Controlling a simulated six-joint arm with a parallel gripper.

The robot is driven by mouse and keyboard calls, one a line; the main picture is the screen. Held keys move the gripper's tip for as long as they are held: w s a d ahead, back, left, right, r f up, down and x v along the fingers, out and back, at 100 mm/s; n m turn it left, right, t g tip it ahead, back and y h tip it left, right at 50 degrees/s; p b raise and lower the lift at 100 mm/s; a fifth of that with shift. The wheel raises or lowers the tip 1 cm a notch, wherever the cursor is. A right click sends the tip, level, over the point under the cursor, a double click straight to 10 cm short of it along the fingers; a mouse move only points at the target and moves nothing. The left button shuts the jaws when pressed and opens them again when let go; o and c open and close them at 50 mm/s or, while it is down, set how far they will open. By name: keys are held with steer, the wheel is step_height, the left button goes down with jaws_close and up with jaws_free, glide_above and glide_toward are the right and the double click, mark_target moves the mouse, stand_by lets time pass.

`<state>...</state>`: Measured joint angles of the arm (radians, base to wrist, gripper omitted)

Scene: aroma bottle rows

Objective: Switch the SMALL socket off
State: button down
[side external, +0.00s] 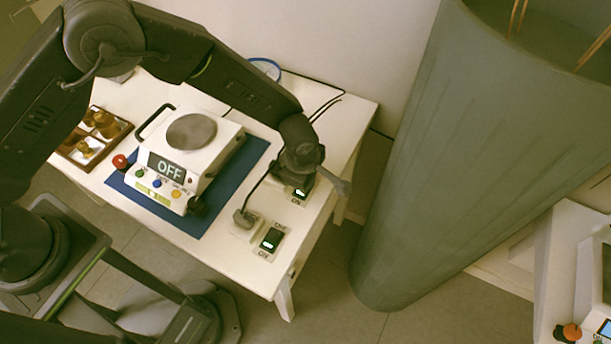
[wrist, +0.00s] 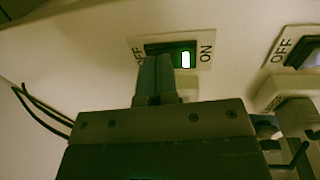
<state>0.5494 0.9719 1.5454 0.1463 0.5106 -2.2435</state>
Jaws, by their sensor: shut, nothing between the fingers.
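My gripper (wrist: 155,62) is shut and empty, its fingertips over the OFF-side end of a dark rocker switch (wrist: 184,60). I cannot tell if they touch it. That switch has a green-white light at its ON end. In the side view my gripper (side external: 301,170) is at the far socket's switch (side external: 300,192), which shows a green light beside the word ON and is partly hidden by my arm. A second switch (side external: 271,240) nearer the front also glows green beside ON. No word SMALL is readable on either one.
A dark plug (side external: 243,218) sits in a white socket (side external: 246,232) left of the near switch. A white hotplate device (side external: 187,150) reading OFF stands on a blue mat (side external: 217,213). A wooden tray (side external: 68,159) holds bottles at left. A second switch (wrist: 303,55) shows at right in the wrist view.

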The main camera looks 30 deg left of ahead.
steer(key=shift+w+f+g, duration=0.1)
steer(key=shift+f+g, duration=0.15)
steer(key=shift+g, duration=0.05)
steer(key=shift+s, duration=0.2)
steer(key=shift+s, duration=0.7)
steer(key=shift+r, duration=0.2)
steer(key=shift+r, duration=0.3)
step_height(320, 180, up, 13)
steer(key=s, duration=0.2)
steer(key=shift+r, duration=0.1)
